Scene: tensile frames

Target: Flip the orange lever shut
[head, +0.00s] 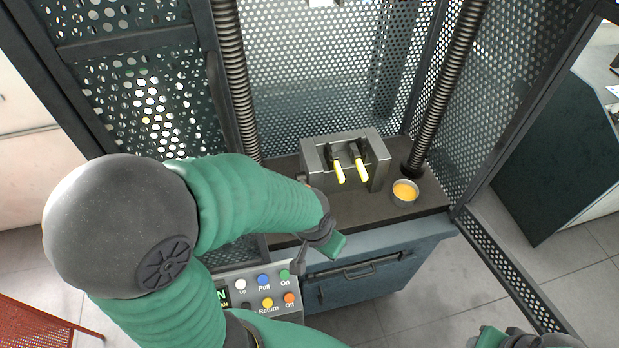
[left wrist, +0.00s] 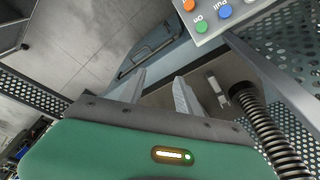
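Two levers with pale yellow handles, a left one (head: 339,172) and a right one (head: 362,170), stick forward from a grey metal fixture (head: 375,147) on the machine's dark bed. I see no clearly orange lever. My left gripper (head: 303,256) is in front of the bed, below and left of the fixture, apart from the levers. In the left wrist view its two fingers (left wrist: 160,86) stand apart with nothing between them. My right gripper (head: 520,341) is cut off at the bottom right edge, and its fingers do not show clearly.
A small round cup with orange content (head: 404,191) stands right of the fixture. Ribbed columns (head: 233,80) and perforated panels (head: 310,70) enclose the bed. A button panel (head: 257,290) is below my left arm; it also shows in the left wrist view (left wrist: 215,18).

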